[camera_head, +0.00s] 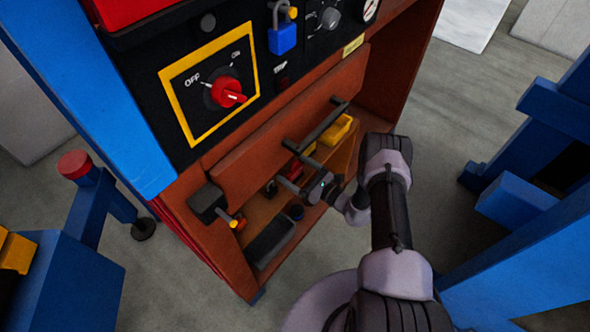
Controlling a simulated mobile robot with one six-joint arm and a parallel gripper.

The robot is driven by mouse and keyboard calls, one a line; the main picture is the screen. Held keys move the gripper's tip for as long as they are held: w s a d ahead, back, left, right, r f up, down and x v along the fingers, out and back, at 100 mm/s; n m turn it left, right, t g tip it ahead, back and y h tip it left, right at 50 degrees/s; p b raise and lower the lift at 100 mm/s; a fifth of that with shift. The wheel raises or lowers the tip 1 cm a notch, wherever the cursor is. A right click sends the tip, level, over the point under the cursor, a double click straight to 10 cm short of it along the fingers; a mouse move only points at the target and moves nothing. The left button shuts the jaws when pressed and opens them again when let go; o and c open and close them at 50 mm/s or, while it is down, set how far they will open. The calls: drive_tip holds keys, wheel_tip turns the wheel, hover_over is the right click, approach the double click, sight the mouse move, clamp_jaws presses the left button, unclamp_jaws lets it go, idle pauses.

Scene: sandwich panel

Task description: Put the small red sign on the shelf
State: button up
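The brown cabinet has an open lower shelf (262,212) under the black switch panel. A small red piece (294,170), which may be the red sign, shows at the shelf opening, right beside the end of my gripper (284,184). It is too small to tell whether the gripper holds it or it lies behind. My gripper reaches into the shelf opening from the right, and its fingers are too small and dark to read. My wrist and forearm hide the right part of the shelf.
On the shelf are a black tray (270,241), yellow bins (335,130) and a small dark round item (295,211). A black box with a yellow-orange tip (208,202) hangs at the front left. A dark handle bar (318,126) crosses above. A blue padlock (283,37) hangs on the panel.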

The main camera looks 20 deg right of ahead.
drive_tip(key=shift+r, duration=0.15)
drive_tip(key=p+v, duration=0.3)
drive_tip(key=v, duration=0.9)
